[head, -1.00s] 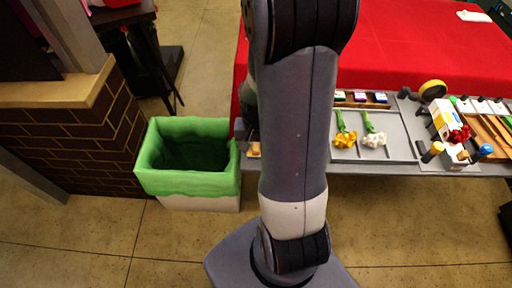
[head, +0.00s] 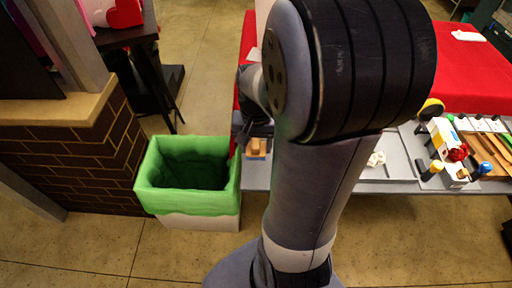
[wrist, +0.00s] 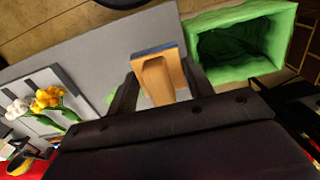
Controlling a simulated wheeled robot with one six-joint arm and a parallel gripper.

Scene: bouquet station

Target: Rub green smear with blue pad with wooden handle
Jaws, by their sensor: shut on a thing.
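My gripper (wrist: 160,86) is shut on the wooden handle (wrist: 158,76) of the pad in the wrist view. The blue pad (wrist: 154,50) shows as a thin dark blue edge beyond the handle, over the grey table top. Whether it touches the surface I cannot tell. Small patches of the green smear (wrist: 143,99) show beside the handle, between and near the fingers; the rest is hidden by my gripper. In the head view the wooden handle (head: 256,147) is at the table's left front corner, below my wrist.
A bin with a green liner (head: 190,172) stands just left of the table; it is close to the pad in the wrist view (wrist: 240,42). Yellow and white flowers (wrist: 46,98) lie on a grey tray. A red cloth (head: 470,70) covers the table behind.

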